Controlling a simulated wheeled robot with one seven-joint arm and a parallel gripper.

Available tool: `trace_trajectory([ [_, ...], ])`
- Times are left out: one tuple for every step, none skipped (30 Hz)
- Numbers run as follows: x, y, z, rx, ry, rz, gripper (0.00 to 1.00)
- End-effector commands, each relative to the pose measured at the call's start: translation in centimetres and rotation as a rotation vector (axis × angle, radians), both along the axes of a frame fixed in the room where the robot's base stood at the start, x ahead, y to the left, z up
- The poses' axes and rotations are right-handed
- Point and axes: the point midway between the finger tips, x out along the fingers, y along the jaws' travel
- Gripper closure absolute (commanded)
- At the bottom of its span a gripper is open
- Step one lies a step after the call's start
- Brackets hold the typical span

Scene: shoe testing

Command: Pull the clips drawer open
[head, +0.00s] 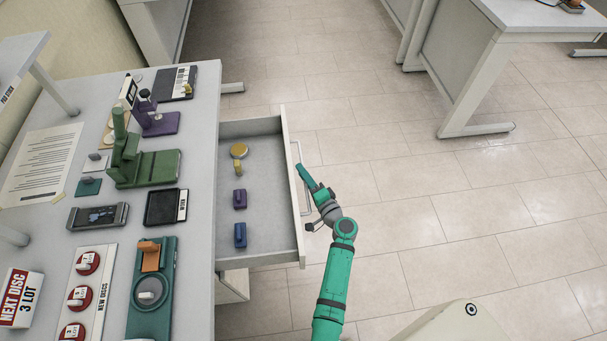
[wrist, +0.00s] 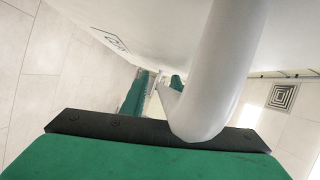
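The clips drawer (head: 262,254) stands pulled out from the right side of the workbench, its inside showing in the head view. It holds a round yellow piece (head: 239,151), a small yellow clip (head: 238,168), a purple clip (head: 240,199) and a blue clip (head: 240,235). A pale bar handle (head: 299,153) is on its front. My gripper (head: 304,174) is at this handle, outside the drawer front. In the wrist view the handle (wrist: 222,60) looms close to the camera and a small label (wrist: 117,42) shows on the front. The finger gap is not clear.
Tiled floor (head: 400,170) right of the drawer is open; another table (head: 480,60) stands at the upper right.

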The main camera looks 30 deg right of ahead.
Motion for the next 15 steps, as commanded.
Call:
trace_trajectory([
  [-0.1,0.0,0.0,0.000,0.000,0.000,0.72],
  [-0.2,0.0,0.0,0.000,0.000,-0.001,0.72],
  [-0.4,0.0,0.0,0.001,0.001,-0.001,0.72],
  [-0.7,-0.1,-0.1,0.001,0.001,-0.002,0.72],
  [-1.0,-0.1,0.0,0.001,0.001,-0.002,0.72],
  [-1.5,-0.1,0.0,0.001,0.001,-0.002,0.72],
  [-1.9,-0.1,0.1,0.000,0.001,-0.002,0.72],
  [-2.4,-0.1,0.1,0.000,0.001,-0.002,0.72],
  [-3.1,0.0,0.1,0.000,0.002,-0.002,0.72],
  [-3.7,-0.1,0.2,0.000,0.001,-0.002,0.72],
  [-4.3,-0.1,0.2,0.000,0.002,-0.002,0.72],
  [-5.1,0.0,0.3,0.000,0.002,-0.002,0.72],
  [-5.6,-0.1,0.3,0.000,0.001,-0.002,0.72],
  [-6.2,0.0,0.4,0.000,0.002,-0.002,0.72],
  [-6.9,0.0,0.4,0.001,0.001,-0.001,0.72],
])
